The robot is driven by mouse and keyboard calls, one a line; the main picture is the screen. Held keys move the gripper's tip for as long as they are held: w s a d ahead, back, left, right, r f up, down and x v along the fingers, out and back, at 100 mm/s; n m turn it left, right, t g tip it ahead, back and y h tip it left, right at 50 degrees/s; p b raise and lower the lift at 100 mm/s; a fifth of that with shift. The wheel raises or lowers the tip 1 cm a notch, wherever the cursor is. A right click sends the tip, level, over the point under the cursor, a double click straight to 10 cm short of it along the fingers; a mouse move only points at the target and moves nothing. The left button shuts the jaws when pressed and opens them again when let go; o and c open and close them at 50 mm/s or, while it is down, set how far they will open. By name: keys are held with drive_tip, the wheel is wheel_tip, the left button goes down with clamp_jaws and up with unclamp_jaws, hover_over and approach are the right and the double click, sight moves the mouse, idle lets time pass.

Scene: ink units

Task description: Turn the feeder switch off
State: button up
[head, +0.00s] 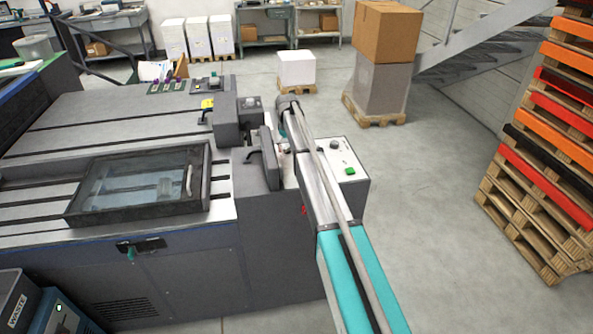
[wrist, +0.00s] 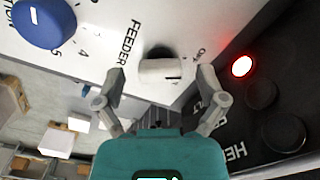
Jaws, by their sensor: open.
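The feeder switch (wrist: 162,69) is a pale knob in front of a dark round base on a white panel, in the wrist view. My gripper (wrist: 160,76) is open, with one finger on each side of the knob. No clear contact shows. In the head view my arm reaches over the machine (head: 265,215), and the switch cannot be made out.
A blue dial (wrist: 45,22) sits left on the white panel. A black panel on the right carries a lit red lamp (wrist: 241,66) and dark round buttons (wrist: 262,95). In the head view, stacked pallets (head: 540,160) stand right, with clear floor (head: 440,220) between them and my arm.

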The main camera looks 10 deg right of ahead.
sight(288, 147)
drive_tip(key=shift+m, duration=0.3)
drive_tip(key=m, duration=1.1)
wheel_tip(288, 147, up, 14)
drive_tip(key=p, duration=1.4)
drive_tip(key=s+f+n+b, duration=0.1)
drive_tip(key=s+f+b, duration=0.2)
drive_tip(key=s, duration=0.7)
drive_tip(key=s+f+n+b, duration=0.1)
drive_tip(key=s+f+b, duration=0.3)
drive_tip(key=s, duration=0.6)
drive_tip(key=s+f+n+b, duration=0.1)
drive_tip(key=s+f+b, duration=0.2)
drive_tip(key=s, duration=0.7)
drive_tip(key=shift+s+f+n+b, duration=0.25)
drive_tip(key=shift+f+n+b, duration=0.05)
drive_tip(key=shift+f+b, duration=0.05)
drive_tip(key=s+n, duration=0.2)
drive_tip(key=s, duration=1.2)
drive_tip(key=shift+s, duration=0.4)
